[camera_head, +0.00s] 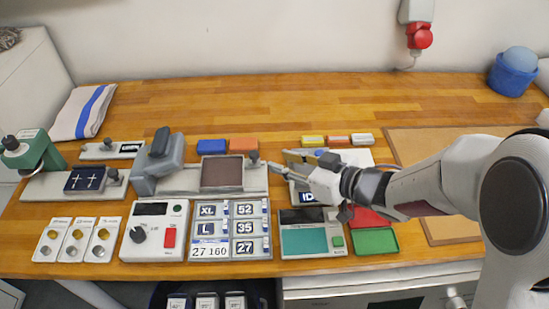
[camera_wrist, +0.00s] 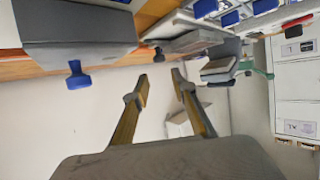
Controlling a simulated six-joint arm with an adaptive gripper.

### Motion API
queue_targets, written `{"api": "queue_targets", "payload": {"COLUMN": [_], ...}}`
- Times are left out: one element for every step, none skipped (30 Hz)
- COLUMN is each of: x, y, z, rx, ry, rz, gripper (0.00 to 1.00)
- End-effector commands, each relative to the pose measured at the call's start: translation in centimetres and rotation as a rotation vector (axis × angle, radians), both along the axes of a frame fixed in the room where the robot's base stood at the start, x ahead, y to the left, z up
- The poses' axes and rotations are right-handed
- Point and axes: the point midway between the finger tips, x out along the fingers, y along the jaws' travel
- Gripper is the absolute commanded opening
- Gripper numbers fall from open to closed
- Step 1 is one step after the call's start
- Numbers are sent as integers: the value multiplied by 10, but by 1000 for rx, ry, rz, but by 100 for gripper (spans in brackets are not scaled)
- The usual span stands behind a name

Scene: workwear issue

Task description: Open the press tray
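The press (camera_head: 160,160) is a grey machine left of centre in the head view, with a dark raised head. To its right is the press tray (camera_head: 222,190), a light plate bearing a brown pad (camera_head: 222,172). A small dark knob (camera_head: 254,157) stands at the tray's right side. My gripper (camera_head: 277,167) is just right of that knob and points left. In the wrist view my gripper (camera_wrist: 160,82) has its two fingers apart, with nothing visible between them. Any contact with the knob cannot be made out.
A control box (camera_head: 155,232) with a red switch and a size board (camera_head: 230,230) lie in front of the press. Blue (camera_head: 212,146) and orange (camera_head: 243,145) blocks lie behind the tray. A teal-pad device (camera_head: 305,238) stands front right. The back strip of table is clear.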

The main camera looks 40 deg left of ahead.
Motion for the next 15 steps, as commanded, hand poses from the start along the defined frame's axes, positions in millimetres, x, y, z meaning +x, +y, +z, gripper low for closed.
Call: {"api": "queue_targets", "payload": {"x": [1, 1, 0, 0, 0, 0, 0, 0, 0, 0, 0, 0, 0, 0, 0], "y": [-6, -8, -11, -13, -15, -17, -18, -19, -20, -20, -20, -20, -20, -20, -20], "z": [2, 3, 5, 6, 6, 7, 7, 8, 8, 8, 8, 8, 8, 8, 8], "rx": [1, 0, 0, 1, 1, 0, 0, 0, 0, 0, -1, -1, -1, -1, -1], "ry": [0, 0, 0, 0, 0, 1, 1, 1, 1, 1, 2, 1, 1, 1, 1], "rz": [-2, -2, -1, -1, -1, -1, -1, -1, -1, -1, -1, 0, 0, 0, 0], "gripper": [26, 26, 26, 26, 26, 26, 26, 26, 26, 26, 26, 26, 26, 26, 26]}}
